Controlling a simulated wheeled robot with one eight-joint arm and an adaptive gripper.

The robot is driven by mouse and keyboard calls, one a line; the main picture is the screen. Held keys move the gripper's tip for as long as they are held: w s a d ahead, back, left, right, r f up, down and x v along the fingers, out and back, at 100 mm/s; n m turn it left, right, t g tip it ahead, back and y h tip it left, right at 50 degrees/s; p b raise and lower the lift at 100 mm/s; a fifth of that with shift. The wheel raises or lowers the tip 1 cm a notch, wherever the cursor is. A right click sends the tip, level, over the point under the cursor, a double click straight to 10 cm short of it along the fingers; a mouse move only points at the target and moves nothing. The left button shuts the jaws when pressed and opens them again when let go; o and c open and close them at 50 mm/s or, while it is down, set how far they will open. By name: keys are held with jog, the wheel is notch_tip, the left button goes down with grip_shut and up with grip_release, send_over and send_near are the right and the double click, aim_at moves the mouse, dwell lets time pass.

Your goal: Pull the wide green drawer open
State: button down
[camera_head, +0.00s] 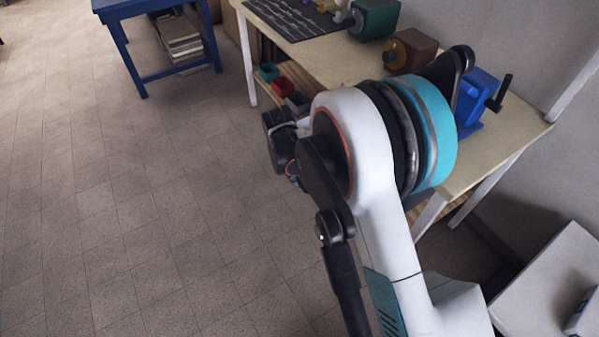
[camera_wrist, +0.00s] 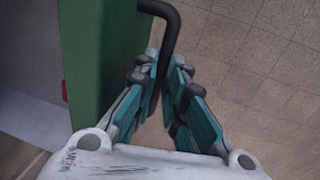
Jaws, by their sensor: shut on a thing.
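The green drawer (camera_wrist: 108,50) shows in the wrist view as a green panel at the upper left. A bent black bar handle (camera_wrist: 172,22) stands out from its right side. My gripper (camera_wrist: 167,66) has its teal fingers on either side of the handle and is shut on it. The lower part of the handle lies between the fingers. In the head view my arm covers the area, and neither the green drawer nor my gripper can be made out there. I cannot tell how far the drawer is out.
A pale workbench (camera_head: 500,150) carries a blue device with a crank (camera_head: 478,98), a brown-red one (camera_head: 410,50) and a dark green one (camera_head: 375,17). Small coloured bins (camera_head: 282,86) sit underneath. A blue table (camera_head: 165,75) stands behind. The tiled floor at left is clear.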

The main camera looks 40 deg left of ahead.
jog(key=c, duration=1.7)
grip_release()
jog(key=shift+o, duration=0.2)
notch_tip(320, 180, up, 12)
jog(key=s, duration=0.2)
jog(key=shift+a, duration=0.4)
jog(key=shift+f, duration=0.15)
